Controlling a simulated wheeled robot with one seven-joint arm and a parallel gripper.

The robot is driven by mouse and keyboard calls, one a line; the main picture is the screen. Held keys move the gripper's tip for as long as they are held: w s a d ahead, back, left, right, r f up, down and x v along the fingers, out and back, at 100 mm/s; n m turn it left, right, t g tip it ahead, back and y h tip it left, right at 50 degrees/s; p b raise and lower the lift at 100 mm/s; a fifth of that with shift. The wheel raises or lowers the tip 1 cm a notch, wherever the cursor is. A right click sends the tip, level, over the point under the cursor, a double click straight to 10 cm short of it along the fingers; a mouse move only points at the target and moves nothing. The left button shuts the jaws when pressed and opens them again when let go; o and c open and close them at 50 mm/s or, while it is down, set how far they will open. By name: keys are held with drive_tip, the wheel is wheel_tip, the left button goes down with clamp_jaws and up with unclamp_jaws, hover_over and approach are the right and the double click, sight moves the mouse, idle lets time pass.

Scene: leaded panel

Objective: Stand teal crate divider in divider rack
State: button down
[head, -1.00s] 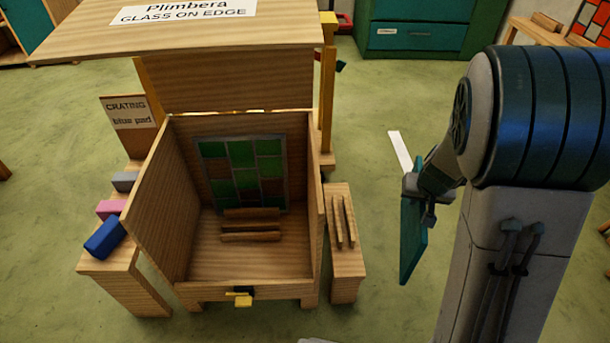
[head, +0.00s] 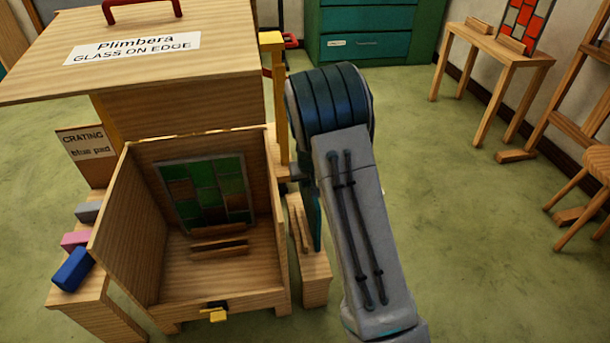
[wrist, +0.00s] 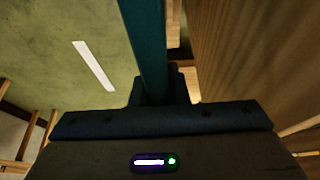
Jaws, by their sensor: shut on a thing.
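The teal crate divider (head: 317,228) is upright, seen nearly edge-on and partly hidden by my arm in the head view. In the wrist view the divider (wrist: 143,40) runs up from between the fingers. My gripper (wrist: 158,92) is shut on it; my arm hides most of the gripper in the head view. The divider rack (head: 316,288), a low wooden stand with upright slats, is right of the crate. The divider appears over or beside the rack's right part; whether it touches is unclear.
The open wooden crate (head: 183,310) holds a green and brown leaded panel (head: 205,185). Its side wall (wrist: 260,60) is close on the right in the wrist view. Blue, pink and grey blocks (head: 73,268) sit at left.

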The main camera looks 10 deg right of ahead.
drive_tip(key=shift+s+f+b+x, duration=0.1)
drive_tip(key=shift+s+b+x, duration=0.1)
drive_tip(key=shift+b+x, duration=1.05)
drive_tip(key=shift+s+f+b+x, duration=0.1)
drive_tip(key=shift+s+b+x, duration=0.25)
drive_tip(key=shift+x, duration=1.6)
drive_tip(key=shift+s+f+b+x, duration=0.1)
drive_tip(key=shift+b+x, duration=0.8)
drive_tip(key=shift+x, duration=0.7)
drive_tip(key=shift+a+f+b, duration=0.1)
drive_tip(key=shift+f+b, duration=0.3)
drive_tip(key=shift+f, duration=0.05)
drive_tip(key=c, duration=1.3)
unclamp_jaws()
drive_tip(key=shift+s, duration=0.1)
